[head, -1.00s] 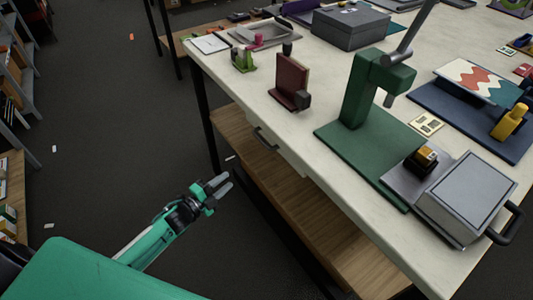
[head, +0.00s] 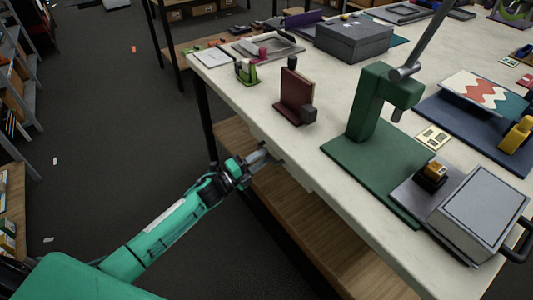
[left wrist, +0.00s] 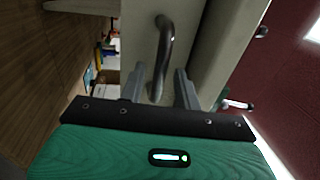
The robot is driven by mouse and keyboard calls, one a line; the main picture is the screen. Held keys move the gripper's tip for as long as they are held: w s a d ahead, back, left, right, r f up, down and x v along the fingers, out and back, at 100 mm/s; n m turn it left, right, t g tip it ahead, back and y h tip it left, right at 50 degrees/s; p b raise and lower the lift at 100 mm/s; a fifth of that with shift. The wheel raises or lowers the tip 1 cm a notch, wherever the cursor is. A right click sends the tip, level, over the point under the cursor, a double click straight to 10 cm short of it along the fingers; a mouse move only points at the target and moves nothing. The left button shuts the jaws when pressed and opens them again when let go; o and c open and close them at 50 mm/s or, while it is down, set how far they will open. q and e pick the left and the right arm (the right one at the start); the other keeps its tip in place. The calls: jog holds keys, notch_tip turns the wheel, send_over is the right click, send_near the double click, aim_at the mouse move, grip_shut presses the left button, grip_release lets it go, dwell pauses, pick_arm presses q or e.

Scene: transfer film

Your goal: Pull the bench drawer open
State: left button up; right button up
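The bench drawer (head: 298,178) is a pale front under the near edge of the bench top, and it looks shut. Its dark bar handle (left wrist: 163,55) shows in the left wrist view, standing out from the pale drawer front (left wrist: 138,40). My left gripper (head: 268,156) is at the handle, with its fingers pointing at the drawer front. In the left wrist view my left gripper (left wrist: 158,88) is open, its two fingers apart with the near end of the handle between them. I cannot tell whether either finger touches it. My right gripper is out of view.
The bench top (head: 325,190) carries a green press (head: 372,115), a grey box (head: 352,36), a dark red block stand (head: 296,95) and a grey lidded case (head: 480,208). A wooden lower shelf (head: 300,235) runs below the drawer.

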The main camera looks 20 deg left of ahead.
pick_arm(q)
jog(key=shift+x, duration=1.2)
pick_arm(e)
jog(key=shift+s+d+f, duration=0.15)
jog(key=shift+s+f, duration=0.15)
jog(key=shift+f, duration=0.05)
